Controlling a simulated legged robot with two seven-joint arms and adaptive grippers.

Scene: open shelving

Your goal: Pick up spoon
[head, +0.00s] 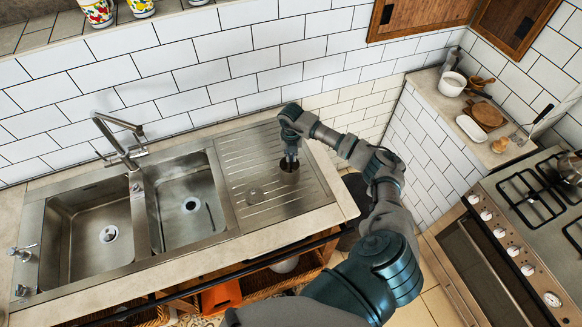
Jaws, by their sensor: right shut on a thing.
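My right gripper (290,157) points down over the ribbed steel drainboard at the right of the sink. It is shut on a small dark brown rounded thing (289,165), low at the board. This may be the spoon, but it is too small and too covered by the fingers to be sure. I see no other clear spoon. My left gripper is not in view.
The drainboard (300,203) is otherwise mostly bare. Left of it are two steel basins (88,235) and a tall faucet (120,150). At the right, a ledge holds a white pot (452,84) and a white dish (470,128), near a gas stove (530,200).

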